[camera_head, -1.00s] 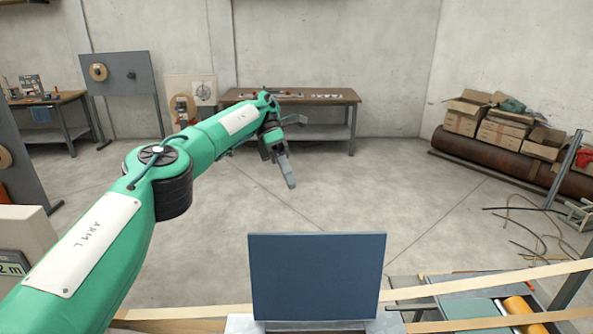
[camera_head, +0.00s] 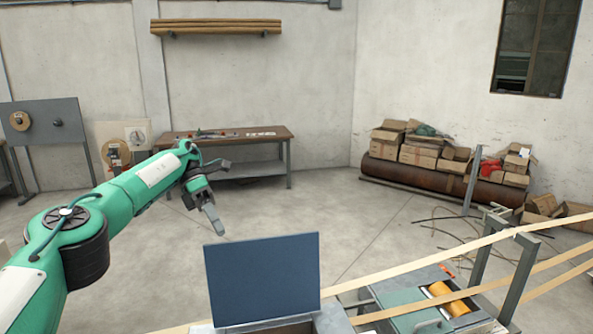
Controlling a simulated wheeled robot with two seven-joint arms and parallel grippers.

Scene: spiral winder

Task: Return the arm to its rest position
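My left arm, green with black joints, reaches in from the left edge. My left gripper (camera_head: 213,217) hangs in the open space over the floor, above and left of the blue panel's top edge. Its grey fingers point down and a little right. They look close together, but I cannot tell whether they are shut, and I see nothing held in them. My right gripper is not in view.
A dark blue upright panel (camera_head: 262,280) stands in front. Tan strips (camera_head: 430,272) run on the right past a grey frame and an orange roll (camera_head: 447,299). A workbench (camera_head: 230,140) and cardboard boxes (camera_head: 420,150) stand at the back. The middle floor is clear.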

